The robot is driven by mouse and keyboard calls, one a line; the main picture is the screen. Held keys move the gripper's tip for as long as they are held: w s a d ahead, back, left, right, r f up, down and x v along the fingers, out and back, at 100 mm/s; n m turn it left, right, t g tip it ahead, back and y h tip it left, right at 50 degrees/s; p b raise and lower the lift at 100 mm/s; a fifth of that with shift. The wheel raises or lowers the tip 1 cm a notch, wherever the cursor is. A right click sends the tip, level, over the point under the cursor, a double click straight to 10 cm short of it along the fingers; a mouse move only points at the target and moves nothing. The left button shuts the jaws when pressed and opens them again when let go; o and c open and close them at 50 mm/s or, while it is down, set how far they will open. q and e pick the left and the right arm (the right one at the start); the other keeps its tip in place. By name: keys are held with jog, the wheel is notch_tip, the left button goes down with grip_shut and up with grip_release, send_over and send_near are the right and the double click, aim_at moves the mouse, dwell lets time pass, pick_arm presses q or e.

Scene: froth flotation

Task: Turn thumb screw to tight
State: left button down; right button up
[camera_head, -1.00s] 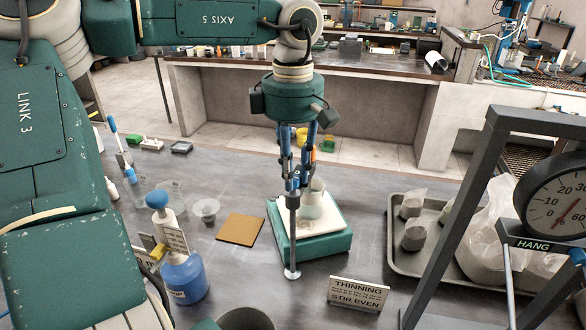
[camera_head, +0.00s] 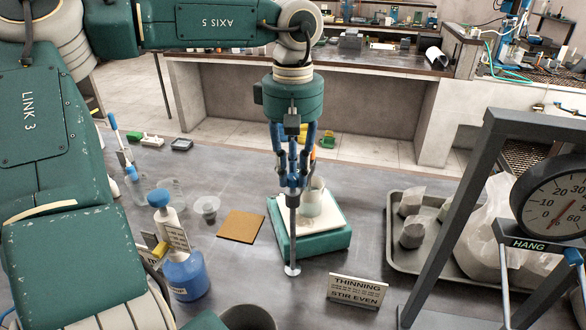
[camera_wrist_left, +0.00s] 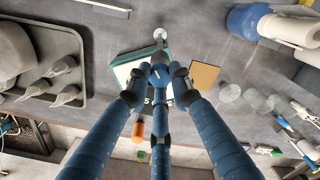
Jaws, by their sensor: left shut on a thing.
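My left gripper (camera_head: 291,188) points straight down over the bench and its blue fingers are closed together around the top of an upright grey rod (camera_head: 293,229). The rod ends in a small pale disc (camera_head: 292,269) low over the bench, in front of the green scale (camera_head: 325,243). In the left wrist view the fingertips (camera_wrist_left: 160,76) meet over the rod, and the pale disc (camera_wrist_left: 160,34) shows beyond them. I cannot pick out a thumb screw for certain; the fingers hide the top of the rod. My right gripper is not in view.
A pale beaker (camera_head: 311,201) stands on the scale, close behind the rod. A brown pad (camera_head: 240,226) and a blue bottle (camera_head: 184,275) are to the left. A sign (camera_head: 357,291), a grey tray (camera_head: 397,262) and a dial gauge frame (camera_head: 447,220) are to the right.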

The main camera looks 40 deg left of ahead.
aim_at(293, 176)
pick_arm(q)
jog(key=shift+w+r, duration=0.15)
dwell(0.3)
jog(key=c, duration=1.5)
grip_release()
jog(key=shift+c, duration=0.2)
notch_tip(293, 176, up, 12)
